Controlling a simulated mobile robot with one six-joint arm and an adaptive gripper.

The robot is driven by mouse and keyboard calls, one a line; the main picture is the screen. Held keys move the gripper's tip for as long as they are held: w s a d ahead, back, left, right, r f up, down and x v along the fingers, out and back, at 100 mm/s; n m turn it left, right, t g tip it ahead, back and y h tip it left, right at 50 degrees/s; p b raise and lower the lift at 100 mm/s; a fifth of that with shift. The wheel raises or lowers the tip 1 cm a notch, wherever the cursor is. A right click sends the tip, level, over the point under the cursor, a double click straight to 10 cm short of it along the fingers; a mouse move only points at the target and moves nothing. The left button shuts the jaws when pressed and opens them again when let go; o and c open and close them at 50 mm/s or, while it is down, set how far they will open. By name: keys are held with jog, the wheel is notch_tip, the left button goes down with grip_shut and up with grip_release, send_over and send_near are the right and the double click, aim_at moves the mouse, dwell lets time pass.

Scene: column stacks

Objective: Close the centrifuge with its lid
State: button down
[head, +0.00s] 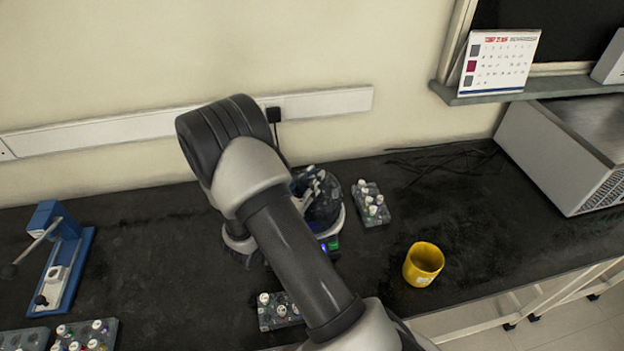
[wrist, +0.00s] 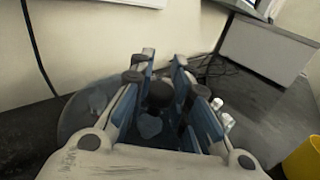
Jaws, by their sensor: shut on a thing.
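The centrifuge (head: 337,226) stands on the dark bench in the head view, largely hidden behind my arm; a small lit display shows at its front. Its dark see-through lid (head: 325,207) shows just right of my arm, over the centrifuge. In the wrist view the lid (wrist: 78,112) is a smoky round shape under and around the fingers. My gripper (wrist: 164,62) is shut on the lid, with a dark round knob between its fingers. I cannot tell whether the lid touches the centrifuge rim.
A tube rack (head: 372,206) stands close right of the centrifuge. Another rack (head: 275,312) is in front, partly behind my arm. A yellow mug (head: 423,264) stands at the right front. A blue device (head: 66,262) is at the left. Bench between it and my arm is clear.

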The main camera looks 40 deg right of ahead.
jog(key=shift+f, duration=0.1)
jog(key=c, duration=1.3)
grip_release()
jog(key=o, duration=0.5)
jog(key=shift+r+p, duration=2.3)
jog(key=shift+r, duration=0.75)
